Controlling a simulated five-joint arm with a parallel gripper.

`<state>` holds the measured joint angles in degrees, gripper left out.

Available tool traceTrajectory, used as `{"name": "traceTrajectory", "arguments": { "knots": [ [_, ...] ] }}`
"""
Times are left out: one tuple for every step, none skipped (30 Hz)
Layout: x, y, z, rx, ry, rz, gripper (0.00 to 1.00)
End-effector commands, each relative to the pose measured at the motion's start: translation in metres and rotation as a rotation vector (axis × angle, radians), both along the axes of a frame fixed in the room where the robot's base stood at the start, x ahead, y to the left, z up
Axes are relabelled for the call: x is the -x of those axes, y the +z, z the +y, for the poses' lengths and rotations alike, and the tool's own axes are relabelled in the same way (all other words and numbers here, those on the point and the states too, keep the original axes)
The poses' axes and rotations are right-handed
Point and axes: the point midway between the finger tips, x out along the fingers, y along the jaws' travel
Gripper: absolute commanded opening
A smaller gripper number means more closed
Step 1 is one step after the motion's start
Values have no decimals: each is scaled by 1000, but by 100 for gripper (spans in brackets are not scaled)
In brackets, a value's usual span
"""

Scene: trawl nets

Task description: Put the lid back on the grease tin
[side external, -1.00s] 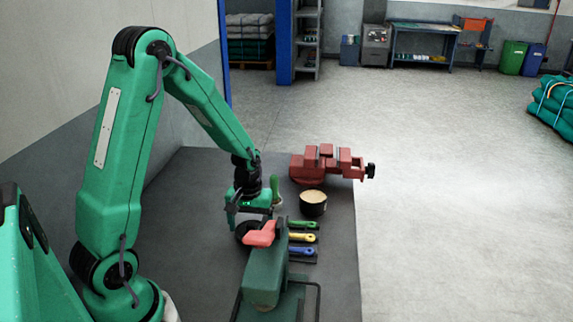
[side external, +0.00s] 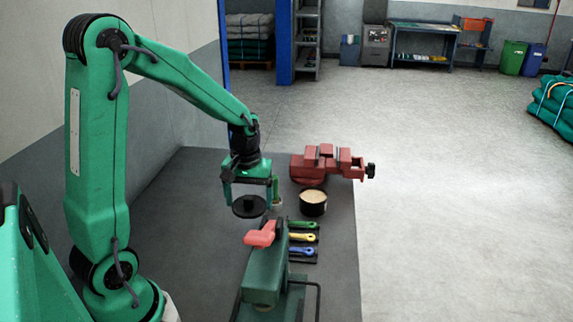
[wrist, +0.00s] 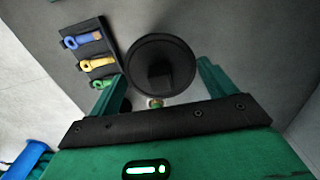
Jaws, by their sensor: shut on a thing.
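The lid (side external: 249,207) is a dark round disc with a small knob on top. My gripper (side external: 249,199) is shut on it, with one finger at each side, and holds it level above the bench. In the wrist view the lid (wrist: 158,52) shows between the two green fingers. The grease tin (side external: 313,207) is a black, round, open pot with tan grease inside. It stands upright on the bench to the right of my gripper, apart from the lid. I cannot make out the tin in the wrist view.
A red vise (side external: 325,163) stands behind the tin. A green bench tool with a red handle (side external: 261,234) stands in front of the lid. A dark rack with green, yellow and blue handles (side external: 302,238) lies in front of the tin. Bench (side external: 190,215) to the left is clear.

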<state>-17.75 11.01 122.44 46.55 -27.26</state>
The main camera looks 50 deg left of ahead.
Motion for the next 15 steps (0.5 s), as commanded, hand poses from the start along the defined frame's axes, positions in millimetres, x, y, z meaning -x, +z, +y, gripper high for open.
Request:
{"name": "traceTrajectory", "arguments": {
  "knots": [
    [0,0,0,0,0,0,61],
    [0,0,0,0,0,0,61],
    [0,0,0,0,0,0,61],
    [0,0,0,0,0,0,61],
    [0,0,0,0,0,0,61],
    [0,0,0,0,0,0,61],
    [0,0,0,0,0,0,61],
    [0,0,0,0,0,0,61],
    [0,0,0,0,0,0,61],
    [0,0,0,0,0,0,61],
    [0,0,0,0,0,0,61],
    [0,1,0,0,0,0,61],
    [0,1,0,-1,0,-1,61],
    [0,2,0,-1,0,-1,61],
    [0,4,0,-1,0,-1,61]
  ]
}}
